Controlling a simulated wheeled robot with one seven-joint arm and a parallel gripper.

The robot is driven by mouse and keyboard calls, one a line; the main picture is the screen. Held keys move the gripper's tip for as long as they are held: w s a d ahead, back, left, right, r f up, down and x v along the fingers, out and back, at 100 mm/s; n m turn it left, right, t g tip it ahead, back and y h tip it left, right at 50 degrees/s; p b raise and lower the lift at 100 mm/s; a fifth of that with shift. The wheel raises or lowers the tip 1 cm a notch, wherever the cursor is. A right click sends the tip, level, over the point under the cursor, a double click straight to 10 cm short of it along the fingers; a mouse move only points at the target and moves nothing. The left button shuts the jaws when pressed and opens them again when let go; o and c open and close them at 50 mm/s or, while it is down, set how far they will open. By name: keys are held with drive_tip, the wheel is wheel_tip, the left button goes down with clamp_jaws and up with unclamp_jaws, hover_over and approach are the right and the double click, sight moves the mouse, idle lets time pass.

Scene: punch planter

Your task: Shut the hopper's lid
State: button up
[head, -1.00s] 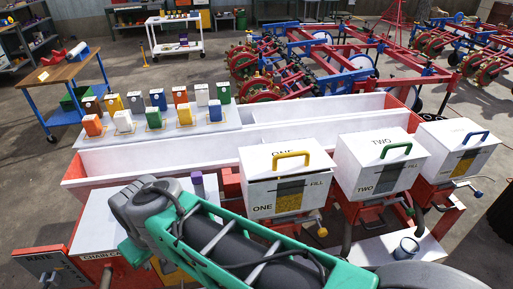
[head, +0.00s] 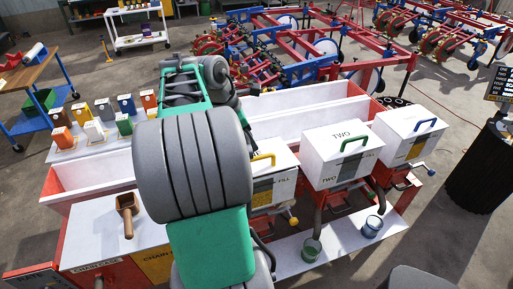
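Hopper one (head: 286,190), with a yellow handle (head: 262,157), is partly covered by my arm. Hopper two (head: 325,178) has a green handle (head: 352,143), and a third hopper (head: 402,150) has a blue handle (head: 427,122). The lids of hopper two and the third hopper look shut; hopper one's lid is too covered to be sure. My arm reaches over the planter toward the back, left of hopper one. Its far end is among grey wrist parts, and I cannot pick out my gripper's fingers or whether they hold anything.
A long white open trough (head: 95,178) runs behind the hoppers. Several coloured boxes stand on a white board at left. A brown scoop (head: 127,212) lies on the white top at front left. A green cup (head: 311,250) and a blue cup (head: 372,228) stand on the front shelf.

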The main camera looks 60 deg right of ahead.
sight(257, 157)
drive_tip(key=x, duration=0.7)
drive_tip(key=shift+w+f+b, duration=0.1)
drive_tip(key=shift+b, duration=0.25)
clamp_jaws()
idle(0.9)
